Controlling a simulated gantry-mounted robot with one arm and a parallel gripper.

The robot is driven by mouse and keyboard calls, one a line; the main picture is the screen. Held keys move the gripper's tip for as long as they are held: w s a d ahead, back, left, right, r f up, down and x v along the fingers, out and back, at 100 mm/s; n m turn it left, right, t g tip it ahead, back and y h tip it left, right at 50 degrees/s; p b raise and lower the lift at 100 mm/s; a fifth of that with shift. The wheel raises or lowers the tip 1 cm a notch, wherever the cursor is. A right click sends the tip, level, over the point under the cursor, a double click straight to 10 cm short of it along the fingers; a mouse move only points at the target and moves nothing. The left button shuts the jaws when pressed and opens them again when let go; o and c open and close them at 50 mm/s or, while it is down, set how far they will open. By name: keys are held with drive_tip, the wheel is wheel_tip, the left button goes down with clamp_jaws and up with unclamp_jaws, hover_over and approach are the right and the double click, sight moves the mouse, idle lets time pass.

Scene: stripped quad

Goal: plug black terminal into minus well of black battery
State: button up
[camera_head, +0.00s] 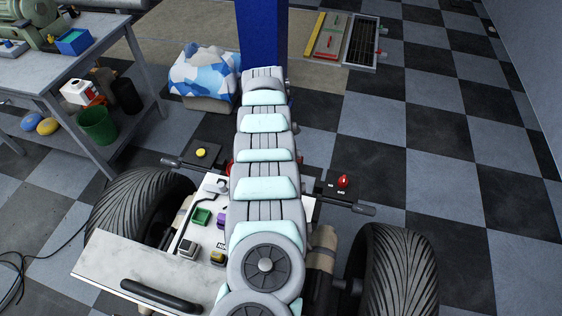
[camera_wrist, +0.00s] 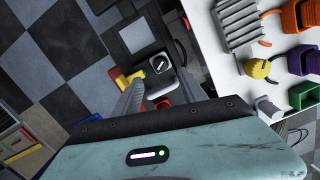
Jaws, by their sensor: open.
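My gripper shows in the wrist view (camera_wrist: 165,75), with two grey fingers spread apart and nothing visibly held. Between and beyond them is a grey block with a black top and a pale mark (camera_wrist: 160,65); I cannot tell whether it belongs to the battery. A small red part (camera_wrist: 161,102) and a yellow and red piece (camera_wrist: 128,77) are near the fingers. A thin black cable (camera_wrist: 182,52) curves beside the grey block. I cannot make out the black terminal or the minus well for sure. In the head view my arm covers the middle of the quad and hides my gripper.
A white panel (camera_wrist: 225,70) carries a grey finned block (camera_wrist: 238,25), a yellow round part (camera_wrist: 258,68), and orange, purple and green housings (camera_wrist: 302,95). The quad's tyres (camera_head: 398,275) stand either side. A workbench (camera_head: 110,50) stands left; checkered floor is clear right.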

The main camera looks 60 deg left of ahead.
wheel_tip(320, 180, up, 3)
drive_tip(key=shift+s+a+r, duration=0.1)
drive_tip(key=shift+s+a, duration=0.05)
